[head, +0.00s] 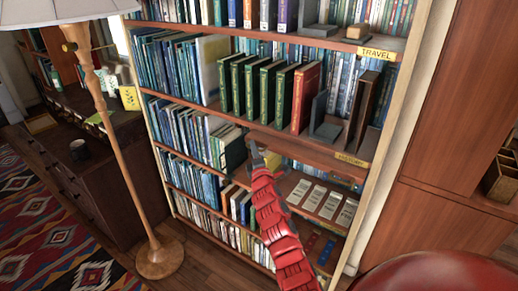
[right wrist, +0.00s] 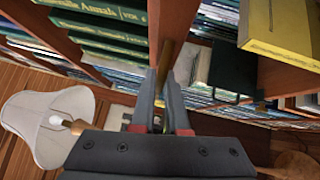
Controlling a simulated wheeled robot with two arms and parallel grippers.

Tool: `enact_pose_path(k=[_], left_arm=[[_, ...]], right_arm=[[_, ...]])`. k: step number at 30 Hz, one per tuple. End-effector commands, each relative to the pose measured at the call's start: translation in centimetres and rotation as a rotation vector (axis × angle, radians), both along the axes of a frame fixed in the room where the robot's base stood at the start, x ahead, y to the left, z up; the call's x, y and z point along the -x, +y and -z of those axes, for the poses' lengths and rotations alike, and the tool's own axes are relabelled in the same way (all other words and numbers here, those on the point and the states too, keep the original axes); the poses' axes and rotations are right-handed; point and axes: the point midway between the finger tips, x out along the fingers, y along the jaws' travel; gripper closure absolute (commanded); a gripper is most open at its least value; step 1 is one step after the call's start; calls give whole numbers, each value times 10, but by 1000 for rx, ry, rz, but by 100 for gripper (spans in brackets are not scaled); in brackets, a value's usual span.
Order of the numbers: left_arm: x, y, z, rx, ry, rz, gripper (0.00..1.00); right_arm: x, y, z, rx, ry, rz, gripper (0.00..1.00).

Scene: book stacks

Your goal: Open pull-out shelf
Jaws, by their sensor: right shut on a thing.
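The pull-out shelf (head: 300,151) looks like the wooden board under the row of green books and one red book, in the middle of the bookcase. My right gripper (head: 257,153) is at its left front part, in front of the case. In the right wrist view, the fingers (right wrist: 161,88) are close together at a brass-coloured handle (right wrist: 177,40) beside a wooden board. They look shut on this handle; the exact contact is partly hidden by the fingers. My left gripper is not in view.
Bookshelves (head: 180,103) full of books stand around the gripper. Pale cards (head: 321,200) lie on a lower shelf at the right. A floor lamp (head: 125,145) stands at the left, near a dark cabinet (head: 95,185). A patterned rug (head: 50,225) lies on the floor.

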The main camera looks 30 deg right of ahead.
Motion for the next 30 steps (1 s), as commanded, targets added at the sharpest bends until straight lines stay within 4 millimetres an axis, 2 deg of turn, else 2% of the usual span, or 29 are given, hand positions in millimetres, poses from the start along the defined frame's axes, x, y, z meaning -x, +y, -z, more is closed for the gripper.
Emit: enact_pose_path(k=[1,3,18,24,30], left_arm=[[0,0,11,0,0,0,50],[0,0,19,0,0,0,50],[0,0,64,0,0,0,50],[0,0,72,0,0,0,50],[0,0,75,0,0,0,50]], right_arm=[[4,13,7,3,1,-7,100],[10,27,8,3,1,-7,100],[58,144,3,0,-4,-11,100],[69,170,2,-1,-1,-7,100],[73,179,1,0,0,-5,100]])
